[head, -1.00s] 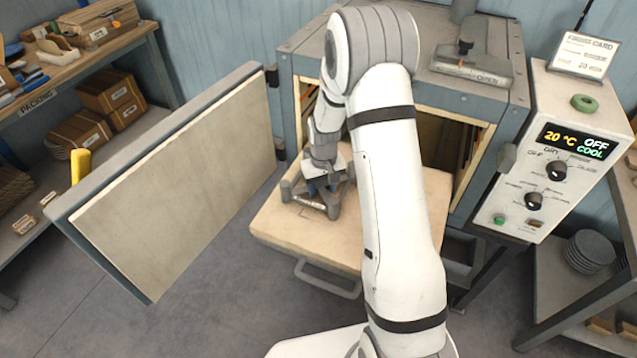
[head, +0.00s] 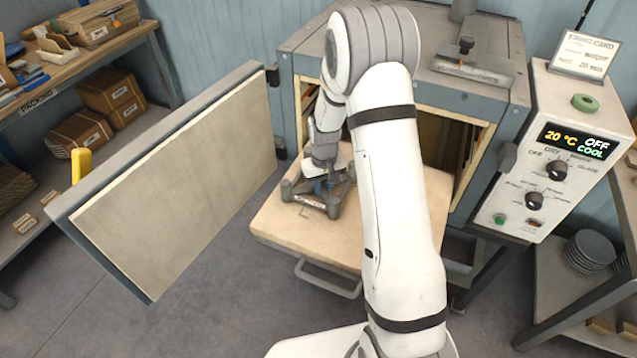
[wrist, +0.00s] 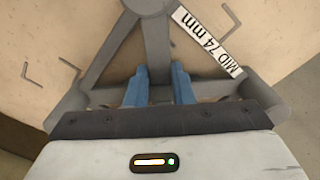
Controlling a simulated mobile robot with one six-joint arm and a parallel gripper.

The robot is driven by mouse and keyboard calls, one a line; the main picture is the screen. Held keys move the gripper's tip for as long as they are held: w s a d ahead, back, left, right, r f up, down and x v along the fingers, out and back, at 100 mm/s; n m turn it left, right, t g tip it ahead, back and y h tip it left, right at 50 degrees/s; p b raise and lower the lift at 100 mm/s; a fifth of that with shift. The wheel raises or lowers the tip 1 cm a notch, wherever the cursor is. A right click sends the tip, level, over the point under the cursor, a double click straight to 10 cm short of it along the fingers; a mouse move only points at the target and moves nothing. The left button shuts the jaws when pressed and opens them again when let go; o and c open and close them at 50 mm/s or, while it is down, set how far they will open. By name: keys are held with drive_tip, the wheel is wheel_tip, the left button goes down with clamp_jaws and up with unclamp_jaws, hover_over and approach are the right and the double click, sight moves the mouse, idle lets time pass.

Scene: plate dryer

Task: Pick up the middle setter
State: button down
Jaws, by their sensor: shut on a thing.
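In the wrist view the setter (wrist: 155,45) carries a white label reading "MID 74 mm". My gripper (head: 322,184) reaches down onto it from above. In the wrist view the blue fingers of my gripper (wrist: 159,88) stand on either side of the setter's central upright and are shut on it. The lower part of the grip is hidden by the gripper body. I cannot tell whether the setter's feet touch the slab.
The dryer (head: 400,95) stands open behind the slab, its door (head: 175,185) swung out left. A control box (head: 560,150) stands right, reading 20 °C, OFF, COOL. A packing shelf (head: 90,75) is far left. Corner marks (wrist: 38,75) are drawn on the slab.

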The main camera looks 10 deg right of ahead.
drive_tip(key=shift+r, duration=0.1)
wheel_tip(320, 180, up, 12)
wheel_tip(320, 180, up, 5)
drive_tip(key=p, duration=0.3)
hover_over(323, 190)
drive_tip(key=shift+w, duration=0.1)
idle(0.4)
